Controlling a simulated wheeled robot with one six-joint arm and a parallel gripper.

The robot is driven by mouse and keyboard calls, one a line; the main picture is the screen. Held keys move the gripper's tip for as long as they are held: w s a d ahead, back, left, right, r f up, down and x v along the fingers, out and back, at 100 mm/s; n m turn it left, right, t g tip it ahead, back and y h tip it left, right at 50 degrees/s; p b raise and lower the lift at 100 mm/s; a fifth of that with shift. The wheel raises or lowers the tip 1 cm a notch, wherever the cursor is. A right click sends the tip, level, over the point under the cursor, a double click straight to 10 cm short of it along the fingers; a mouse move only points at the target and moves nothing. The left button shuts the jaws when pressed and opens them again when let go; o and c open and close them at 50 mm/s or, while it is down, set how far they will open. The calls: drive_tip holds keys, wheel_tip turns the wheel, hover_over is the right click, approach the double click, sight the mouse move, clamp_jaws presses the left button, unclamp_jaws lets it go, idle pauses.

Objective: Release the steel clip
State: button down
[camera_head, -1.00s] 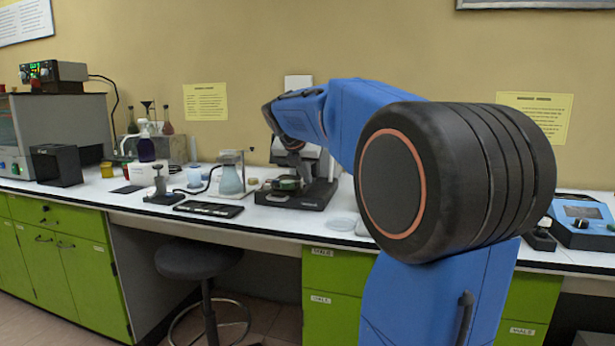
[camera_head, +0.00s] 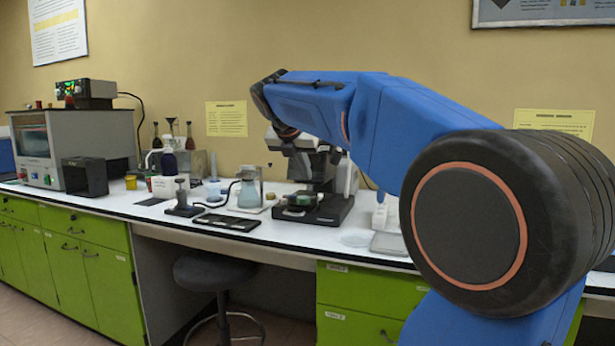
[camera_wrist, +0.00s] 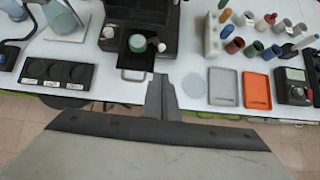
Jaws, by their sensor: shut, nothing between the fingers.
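My gripper (camera_wrist: 161,82) is shut and empty, its fingers together over the bench's front edge in the wrist view. It is in front of the dark microscope (camera_wrist: 143,14) and a little right of its black stage (camera_wrist: 124,55). A round green-and-white sample (camera_wrist: 138,43) sits on the stage. A thin pale loop (camera_wrist: 133,77) shows at the stage's front edge; I cannot tell whether it is the steel clip. In the head view, my gripper's wrist is above the microscope (camera_head: 325,208), and the green sample (camera_head: 302,199) shows low on it. No clip is clear there.
A black three-well tray (camera_wrist: 58,84) and a flask (camera_wrist: 62,18) stand left. Right are a clear dish (camera_wrist: 194,85), a grey tray (camera_wrist: 223,88), an orange tray (camera_wrist: 257,90), a white rack (camera_wrist: 211,35) with several vials beyond, and a dark meter (camera_wrist: 292,88).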

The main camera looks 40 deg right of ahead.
drive_tip(key=w+a+m+g+h, duration=0.1)
drive_tip(key=w+a+m, duration=0.1)
drive_tip(key=shift+w+a+m+g, duration=0.1)
drive_tip(key=shift+a+m+g, duration=0.05)
drive_tip(key=shift+m+g, duration=0.15)
idle(0.4)
approach(319, 199)
wheel_tip(319, 199, down, 3)
drive_tip(key=shift+w+d+f, duration=0.2)
drive_tip(key=shift+w+d, duration=0.05)
drive_tip(key=shift+d, duration=0.55)
drive_tip(key=shift+w+d+f, duration=0.2)
drive_tip(key=shift+d, duration=0.55)
